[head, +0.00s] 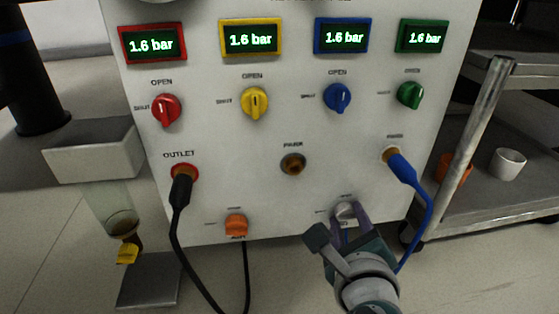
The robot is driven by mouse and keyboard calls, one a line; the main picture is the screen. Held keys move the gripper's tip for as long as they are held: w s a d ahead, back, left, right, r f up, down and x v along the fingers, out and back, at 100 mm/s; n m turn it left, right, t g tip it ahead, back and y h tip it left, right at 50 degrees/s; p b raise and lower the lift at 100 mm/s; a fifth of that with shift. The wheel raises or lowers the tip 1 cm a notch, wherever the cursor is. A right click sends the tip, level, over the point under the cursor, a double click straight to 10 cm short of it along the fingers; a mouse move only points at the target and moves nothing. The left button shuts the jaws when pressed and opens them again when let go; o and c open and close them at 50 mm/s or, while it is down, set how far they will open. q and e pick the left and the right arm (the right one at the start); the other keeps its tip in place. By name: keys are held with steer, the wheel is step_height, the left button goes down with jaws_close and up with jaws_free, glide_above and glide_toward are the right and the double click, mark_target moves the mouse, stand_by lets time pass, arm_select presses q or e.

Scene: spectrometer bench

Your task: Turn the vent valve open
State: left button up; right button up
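A small silver-grey knob (345,210) sits low on the right of the pale panel (215,140). The small print around it is too blurred to read, so I cannot confirm it is the vent valve. My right gripper (348,214) reaches up from below, with its purple fingers on either side of this knob. I cannot tell whether the fingers press on it. An orange knob (236,224) sits low on the left of the panel, its label also unreadable. My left gripper is not in view.
Red (166,109), yellow (254,102), blue (337,97) and green (410,94) knobs sit under displays reading 1.6 bar. A black hose (181,190) is plugged into the outlet. A blue hose (403,168) hangs right of my gripper. A metal cart (490,195) stands at right.

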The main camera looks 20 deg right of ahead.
jaws_close()
